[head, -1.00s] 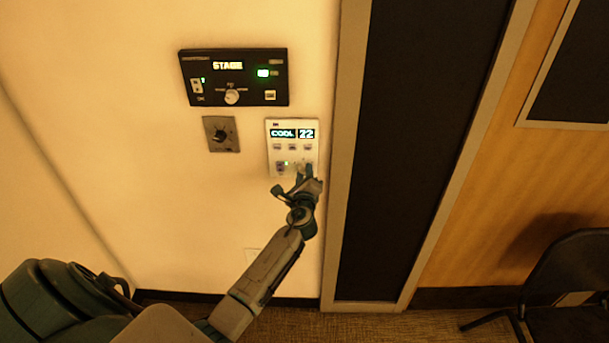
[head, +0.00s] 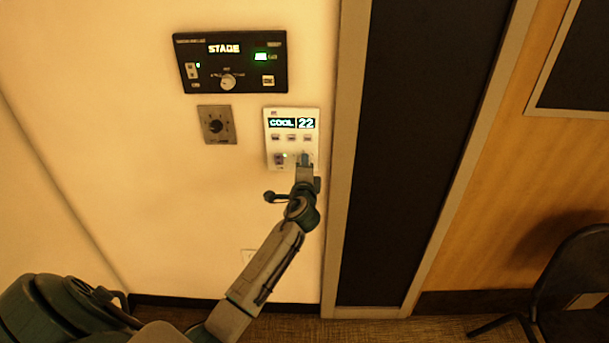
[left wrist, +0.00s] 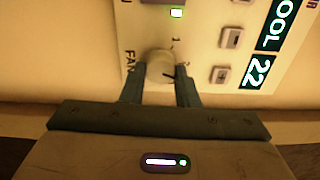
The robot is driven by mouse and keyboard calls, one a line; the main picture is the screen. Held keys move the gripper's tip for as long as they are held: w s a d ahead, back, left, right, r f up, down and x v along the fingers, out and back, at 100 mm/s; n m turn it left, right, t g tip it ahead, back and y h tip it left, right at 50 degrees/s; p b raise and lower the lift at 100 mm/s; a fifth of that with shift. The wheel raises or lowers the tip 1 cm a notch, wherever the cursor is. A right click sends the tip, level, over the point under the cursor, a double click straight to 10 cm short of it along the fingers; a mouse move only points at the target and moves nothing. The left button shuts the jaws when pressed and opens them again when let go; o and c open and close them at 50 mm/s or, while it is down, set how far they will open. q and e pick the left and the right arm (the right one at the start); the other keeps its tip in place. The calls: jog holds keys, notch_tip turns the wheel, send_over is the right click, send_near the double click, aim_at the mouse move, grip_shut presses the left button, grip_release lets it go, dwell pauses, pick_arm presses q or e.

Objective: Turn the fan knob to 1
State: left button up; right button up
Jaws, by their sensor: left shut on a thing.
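The white climate panel (head: 273,143) is on the wall, with a display (head: 292,123) reading COOL and 22. In the left wrist view the panel (left wrist: 205,50) appears turned sideways. The fan knob (left wrist: 159,68), a round pale knob beside the word FAN, sits between the two fingers of my left gripper (left wrist: 160,88). The fingers are shut on it. A dark pointer mark shows on the knob, and a small 1 is printed near it. In the head view my left gripper (head: 304,164) covers the panel's lower right, hiding the knob. My right gripper is not in view.
A black STAGE panel (head: 205,72) with a white knob hangs above left. A grey dial plate (head: 217,125) is left of the climate panel. A dark door panel (head: 415,130) stands to the right, and a dark chair (head: 575,270) at the lower right.

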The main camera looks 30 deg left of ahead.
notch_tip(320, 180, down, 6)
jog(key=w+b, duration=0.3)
jog(key=b, duration=0.4)
pick_arm(q)
jog(key=n+b, duration=0.3)
jog(key=n, duration=0.5)
jog(key=n+b, duration=0.3)
jog(key=n, duration=0.5)
jog(key=shift+s+a+r, duration=0.1)
jog(key=shift+a, duration=0.05)
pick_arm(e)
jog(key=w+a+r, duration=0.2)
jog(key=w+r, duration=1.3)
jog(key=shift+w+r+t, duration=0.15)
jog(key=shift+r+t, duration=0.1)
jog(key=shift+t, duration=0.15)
pick_arm(q)
jog(key=o, duration=1)
jog(key=shift+c, duration=0.2)
